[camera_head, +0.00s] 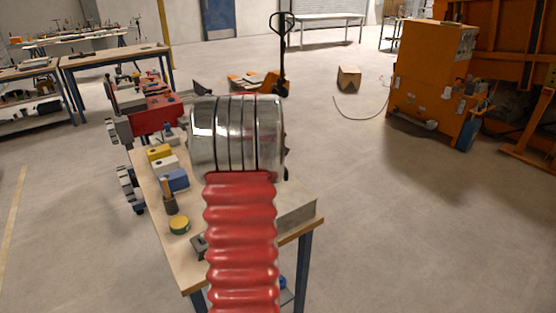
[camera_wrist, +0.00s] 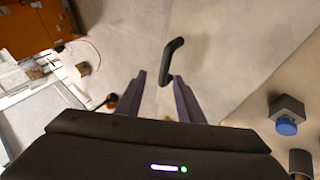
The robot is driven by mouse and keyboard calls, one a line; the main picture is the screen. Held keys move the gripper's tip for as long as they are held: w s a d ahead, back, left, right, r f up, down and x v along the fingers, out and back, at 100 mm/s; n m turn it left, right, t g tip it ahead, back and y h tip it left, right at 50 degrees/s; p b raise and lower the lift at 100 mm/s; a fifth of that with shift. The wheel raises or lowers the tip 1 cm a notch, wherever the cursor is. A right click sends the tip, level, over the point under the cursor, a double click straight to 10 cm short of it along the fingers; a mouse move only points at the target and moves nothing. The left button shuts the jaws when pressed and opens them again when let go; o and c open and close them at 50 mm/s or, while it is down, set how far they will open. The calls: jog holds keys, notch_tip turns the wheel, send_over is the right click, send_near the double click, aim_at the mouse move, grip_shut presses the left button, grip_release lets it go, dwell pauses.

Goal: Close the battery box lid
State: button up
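In the head view my arm, a red bellows sleeve ending in a shiny metal cylinder, covers the middle of the workbench (camera_head: 193,279) and hides my gripper. A pale grey box (camera_head: 296,207) shows partly behind the sleeve at the bench's right end; it may be the battery box, but its lid cannot be made out. In the wrist view my gripper (camera_wrist: 159,77) is open, its two dark fingers apart with nothing visibly held. A bent black bar, like a handle (camera_wrist: 170,58), lies just beyond the fingertips, nearer the right one. Whether it belongs to the lid is unclear.
Yellow (camera_head: 159,152), white (camera_head: 165,163) and blue blocks (camera_head: 173,180), and a yellow-green roll (camera_head: 180,225) stand along the bench's left side. A block with a blue knob (camera_wrist: 286,126) lies right of my gripper in the wrist view. Open floor (camera_head: 420,230) extends right of the bench.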

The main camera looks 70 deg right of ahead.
jog(key=shift+v, duration=2.7)
jog(key=s+a+f+m+y, duration=0.1)
jog(key=a+f+m+y, duration=0.1)
jog(key=a+f, duration=0.3)
jog(key=w+a+r+n+t+y, duration=0.1)
jog(key=w+a, duration=0.3)
jog(key=a, duration=0.7)
jog(key=w+a+r+y, duration=0.1)
jog(key=w+a, duration=0.3)
jog(key=a, duration=0.7)
jog(key=w+a+r+n+t+y, duration=0.15)
jog(key=w+a, duration=0.25)
jog(key=a, duration=0.7)
jog(key=a+r+n+t+y, duration=0.1)
jog(key=a+r+n+t, duration=0.1)
jog(key=a, duration=1.2)
jog(key=a+r+n+t+y, duration=0.1)
jog(key=a+r+n, duration=0.2)
jog(key=a, duration=1.2)
jog(key=shift+s+n+t, duration=0.25)
jog(key=shift+n+t, duration=0.1)
jog(key=shift+n, duration=0.3)
jog(key=shift+y, duration=0.25)
